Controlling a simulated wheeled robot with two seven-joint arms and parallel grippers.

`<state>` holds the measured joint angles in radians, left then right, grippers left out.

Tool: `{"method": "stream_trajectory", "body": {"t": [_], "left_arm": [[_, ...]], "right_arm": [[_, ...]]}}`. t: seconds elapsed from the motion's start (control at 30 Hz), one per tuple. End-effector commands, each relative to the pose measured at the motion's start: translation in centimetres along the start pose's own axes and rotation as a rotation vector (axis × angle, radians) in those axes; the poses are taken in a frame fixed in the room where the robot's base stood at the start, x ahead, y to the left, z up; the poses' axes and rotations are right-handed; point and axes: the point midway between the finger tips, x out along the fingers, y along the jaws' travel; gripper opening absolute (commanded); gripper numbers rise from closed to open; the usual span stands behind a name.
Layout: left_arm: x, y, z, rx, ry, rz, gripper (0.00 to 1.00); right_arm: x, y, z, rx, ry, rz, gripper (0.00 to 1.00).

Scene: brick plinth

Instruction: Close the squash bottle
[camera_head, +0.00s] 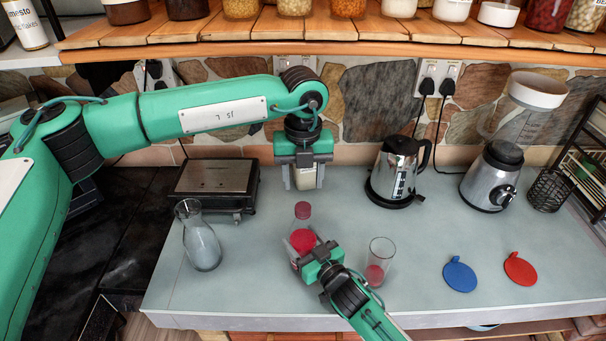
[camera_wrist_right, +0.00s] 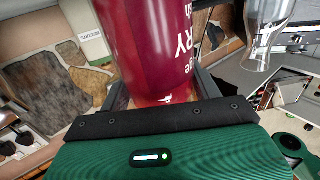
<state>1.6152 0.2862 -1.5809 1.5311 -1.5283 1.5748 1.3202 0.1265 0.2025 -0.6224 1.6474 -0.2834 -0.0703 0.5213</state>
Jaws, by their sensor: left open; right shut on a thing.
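The squash bottle (camera_head: 302,239) stands on the grey counter, red with a pinkish top part (camera_head: 302,210); I cannot tell if that top is a cap. My right gripper (camera_head: 308,256) is shut on the bottle's body. In the right wrist view the bottle's dark red side with white lettering (camera_wrist_right: 150,45) sits between its fingers. My left gripper (camera_head: 306,182) is open, pointing down behind the bottle and apart from it. A pale container shows between its fingers, seemingly behind them.
A glass with red liquid (camera_head: 380,264) stands just right of my right gripper. A glass carafe (camera_head: 201,245) and a scale (camera_head: 216,178) are at left. A kettle (camera_head: 395,172) and blender (camera_head: 490,180) stand behind. Blue (camera_head: 460,276) and red (camera_head: 520,269) discs lie at right.

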Motion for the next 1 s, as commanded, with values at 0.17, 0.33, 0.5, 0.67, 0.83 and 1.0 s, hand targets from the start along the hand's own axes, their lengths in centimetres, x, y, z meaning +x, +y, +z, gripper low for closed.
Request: {"method": "stream_trajectory", "body": {"t": [0.17,0.33,0.5,0.67,0.83,1.0], "left_arm": [[-0.20,0.00,0.00,-0.283,0.000,0.000,0.51],[-0.35,0.00,0.00,-0.514,0.000,0.000,0.51],[-0.45,0.00,0.00,-0.658,0.000,0.000,0.51],[-0.48,0.00,0.00,-0.709,0.000,0.000,0.51],[-0.48,0.00,0.00,-0.712,0.000,0.000,0.51],[-0.38,0.00,0.00,-0.711,0.000,0.000,0.51]], "right_arm": [[0.02,-0.01,-0.06,0.000,0.001,0.000,0.00],[0.02,-0.01,-0.06,0.000,0.001,0.000,0.00],[0.02,-0.01,-0.07,0.000,0.001,0.000,0.00],[0.02,-0.01,-0.07,0.000,0.001,0.000,0.00],[0.02,-0.01,-0.07,0.000,0.001,0.000,0.00],[0.02,-0.01,-0.06,0.000,0.001,0.000,0.00]]}}
